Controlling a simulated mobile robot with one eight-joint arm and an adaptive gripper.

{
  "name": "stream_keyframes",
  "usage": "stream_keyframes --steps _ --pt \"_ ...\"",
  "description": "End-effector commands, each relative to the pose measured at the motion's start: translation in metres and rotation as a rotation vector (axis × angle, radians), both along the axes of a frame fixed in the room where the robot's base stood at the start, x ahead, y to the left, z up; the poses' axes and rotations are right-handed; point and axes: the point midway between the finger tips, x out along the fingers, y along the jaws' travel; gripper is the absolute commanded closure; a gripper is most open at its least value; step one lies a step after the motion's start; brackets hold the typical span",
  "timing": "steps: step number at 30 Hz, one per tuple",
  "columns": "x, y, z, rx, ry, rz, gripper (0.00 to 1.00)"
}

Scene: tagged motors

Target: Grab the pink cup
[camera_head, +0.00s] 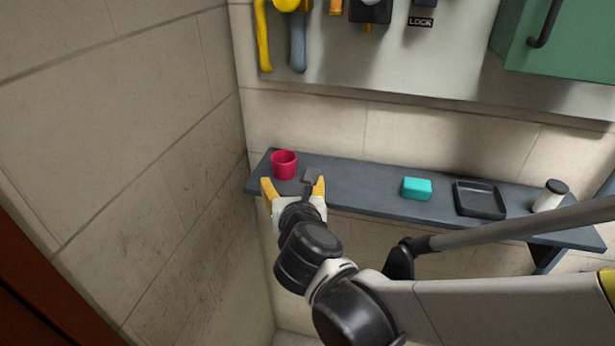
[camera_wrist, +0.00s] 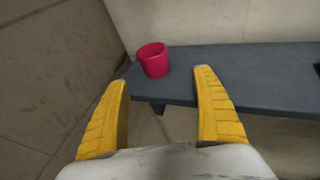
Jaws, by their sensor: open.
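The pink cup (camera_head: 284,164) stands upright near the left end of the dark grey shelf (camera_head: 360,187). In the wrist view the cup (camera_wrist: 154,60) sits near the shelf's left end, beyond my fingertips and between their lines. My gripper (camera_head: 292,184) is open and empty, with yellow fingers spread just in front of the cup in the head view. The wrist view shows both fingers of my gripper (camera_wrist: 160,77) apart, with nothing between them. The cup appears apart from the fingers.
Along the shelf to the right are a teal block (camera_head: 417,188), a black tray (camera_head: 480,212) and a white jar with a dark lid (camera_head: 550,197). A wall (camera_head: 170,130) stands close on the left.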

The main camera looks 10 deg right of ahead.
Motion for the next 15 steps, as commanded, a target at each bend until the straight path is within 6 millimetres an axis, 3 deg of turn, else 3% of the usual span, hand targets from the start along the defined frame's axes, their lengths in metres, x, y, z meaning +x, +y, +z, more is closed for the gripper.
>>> stream_keyframes --steps 9,15 --pt "0.043 0.007 -0.015 -0.053 -0.013 0.024 0.22" --pt "0.059 0.009 -0.019 -0.051 -0.013 0.023 0.22"
